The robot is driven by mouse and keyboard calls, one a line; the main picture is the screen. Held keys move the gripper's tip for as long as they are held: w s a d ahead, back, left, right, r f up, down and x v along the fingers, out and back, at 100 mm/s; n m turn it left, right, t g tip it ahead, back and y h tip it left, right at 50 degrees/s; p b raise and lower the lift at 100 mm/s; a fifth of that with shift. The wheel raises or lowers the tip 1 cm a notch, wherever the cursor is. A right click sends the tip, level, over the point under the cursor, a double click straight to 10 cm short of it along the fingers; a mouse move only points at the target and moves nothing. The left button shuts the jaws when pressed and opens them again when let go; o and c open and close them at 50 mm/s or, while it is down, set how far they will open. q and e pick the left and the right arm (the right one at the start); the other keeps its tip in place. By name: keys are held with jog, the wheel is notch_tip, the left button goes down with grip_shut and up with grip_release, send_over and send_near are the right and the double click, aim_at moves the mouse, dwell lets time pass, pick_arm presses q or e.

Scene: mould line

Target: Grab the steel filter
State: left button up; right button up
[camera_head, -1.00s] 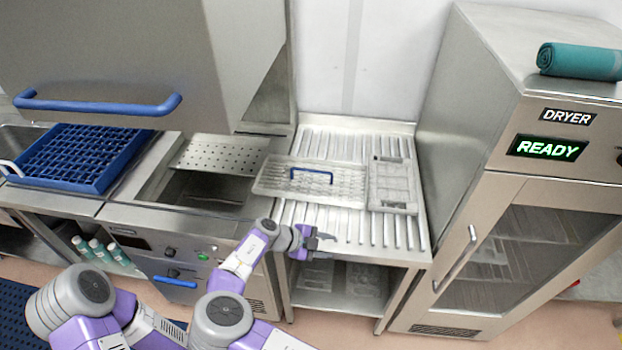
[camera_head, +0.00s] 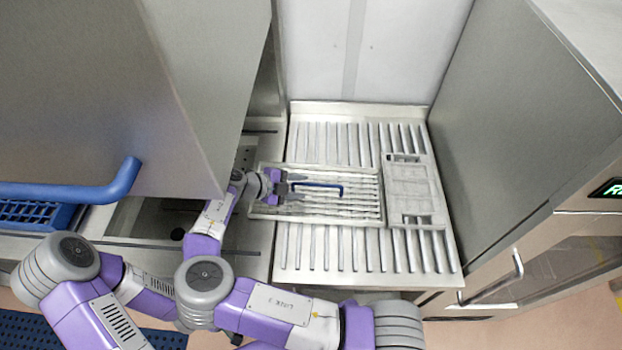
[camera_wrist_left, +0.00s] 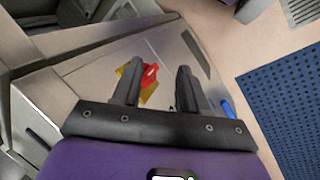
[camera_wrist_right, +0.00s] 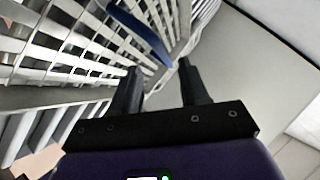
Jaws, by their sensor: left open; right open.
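The steel filter (camera_head: 350,209) is a flat slatted metal frame with a blue handle (camera_head: 318,185) on top. It lies on the ribbed steel counter. My right gripper (camera_head: 286,188) is open at the left end of the handle, above the filter's left part. In the right wrist view, the blue handle (camera_wrist_right: 143,32) runs down towards the gap between the open fingers (camera_wrist_right: 160,68); I cannot tell whether it is between them. My left gripper (camera_wrist_left: 157,72) is open and empty in the left wrist view, facing a steel panel with a red and yellow switch (camera_wrist_left: 148,76).
A flat steel frame (camera_head: 412,190) lies against the filter's right side. The dryer cabinet (camera_head: 510,130) bounds the counter (camera_head: 310,253) on the right. A raised steel hood (camera_head: 200,70) with a blue bar handle (camera_head: 75,192) stands close left of my right arm. The counter front is clear.

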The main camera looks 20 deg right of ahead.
aim_at(315, 185)
jog(key=x, duration=0.2)
jog(key=p+x, duration=0.1)
jog(key=x, duration=0.4)
jog(key=shift+s+d+r, duration=0.1)
jog(key=shift+d+r, duration=0.1)
jog(key=shift+r, duration=0.1)
grip_shut()
